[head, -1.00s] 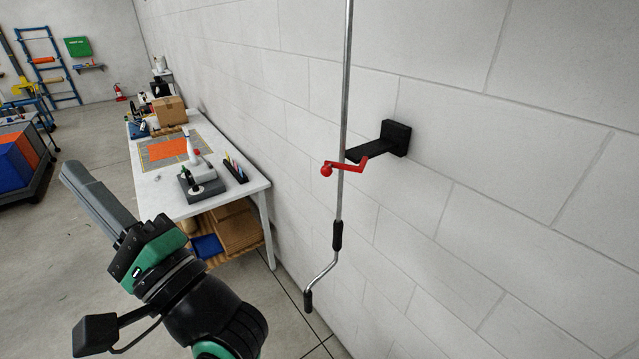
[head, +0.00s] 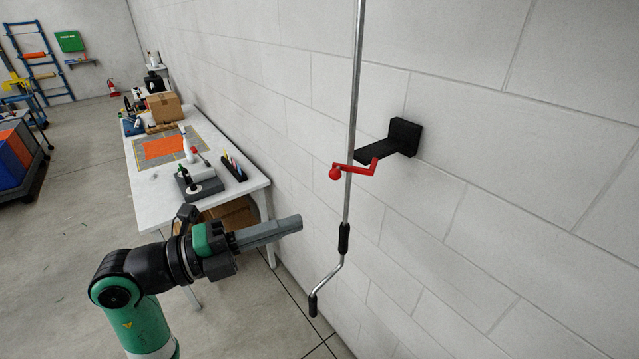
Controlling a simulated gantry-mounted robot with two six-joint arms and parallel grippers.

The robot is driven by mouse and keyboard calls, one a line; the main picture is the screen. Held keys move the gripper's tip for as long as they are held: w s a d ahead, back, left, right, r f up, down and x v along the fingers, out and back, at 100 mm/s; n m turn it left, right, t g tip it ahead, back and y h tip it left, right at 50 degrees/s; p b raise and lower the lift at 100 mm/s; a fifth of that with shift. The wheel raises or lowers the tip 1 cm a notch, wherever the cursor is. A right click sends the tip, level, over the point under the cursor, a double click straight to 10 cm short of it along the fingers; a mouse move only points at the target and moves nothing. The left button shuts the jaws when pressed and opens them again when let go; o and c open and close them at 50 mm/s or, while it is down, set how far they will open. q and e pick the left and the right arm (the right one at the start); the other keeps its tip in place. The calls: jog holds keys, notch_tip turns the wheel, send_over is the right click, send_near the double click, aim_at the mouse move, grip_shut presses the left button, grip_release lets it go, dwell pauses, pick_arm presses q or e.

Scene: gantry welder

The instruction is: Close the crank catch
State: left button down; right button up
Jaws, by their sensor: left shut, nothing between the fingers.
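A red catch (head: 354,170) with a round ball end sits at the tip of a black wall bracket (head: 392,142). A thin metal crank rod (head: 353,105) hangs upright past the catch, close to the bracket. Its cranked lower end has black grips (head: 344,238). I cannot tell whether the catch is shut around the rod. My left gripper (head: 298,224) is shut and empty, pointing right, left of the rod's lower part and lower than the catch in the picture. It does not appear to touch the rod. My right gripper is not in view.
A white workbench (head: 150,205) stands along the wall at the left, with a cardboard box (head: 164,107), bottles and tools on it. My left arm passes in front of its near end. The wall behind the rod is otherwise bare.

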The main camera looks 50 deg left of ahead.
pick_arm(q)
jog(key=a+n+y, duration=0.1)
jog(key=a+y, duration=0.1)
send_near(353, 168)
jog(key=w+d, duration=0.1)
jog(key=w+d+f, duration=0.1)
jog(key=shift+w+d, duration=0.25)
jog(key=shift+w, duration=0.05)
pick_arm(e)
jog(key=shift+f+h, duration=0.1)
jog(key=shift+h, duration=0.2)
pick_arm(q)
jog(key=shift+h, duration=0.3)
jog(key=shift+a+m+h+p, duration=0.3)
jog(key=shift+a+m+h, duration=0.1)
jog(key=shift+a+h, duration=0.1)
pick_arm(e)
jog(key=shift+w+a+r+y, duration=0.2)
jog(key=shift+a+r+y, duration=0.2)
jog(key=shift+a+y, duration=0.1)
